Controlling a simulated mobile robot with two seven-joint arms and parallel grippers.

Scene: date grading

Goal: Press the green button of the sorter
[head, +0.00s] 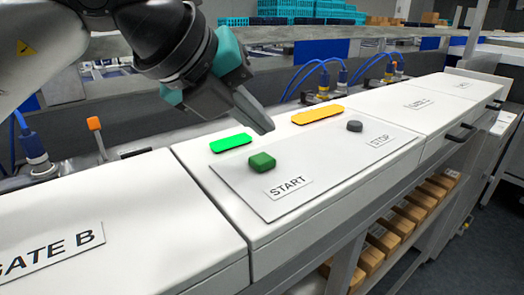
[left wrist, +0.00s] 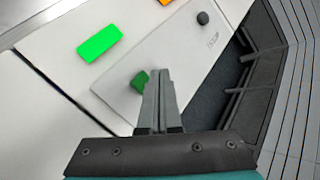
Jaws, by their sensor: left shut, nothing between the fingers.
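The green button (head: 262,163) sits on the light control plate (head: 300,200) of the sorter, beside the START label (head: 288,187). It also shows in the left wrist view (left wrist: 139,80), partly covered by my fingers. My left gripper (head: 265,128) is shut and empty. In the head view its tips appear just above and behind the button; I cannot tell whether they touch it, but a gap seems to show. In the left wrist view the closed fingers (left wrist: 160,78) point at the plate next to the button. My right gripper is not in view.
A grey knob (head: 354,126) sits by the STOP label (head: 380,141). A lit green panel (head: 231,143) and an orange panel (head: 318,115) lie behind the plate. Blue hoses and fittings (head: 342,78) stand behind the housing. A GATE B cover (head: 100,270) is at left.

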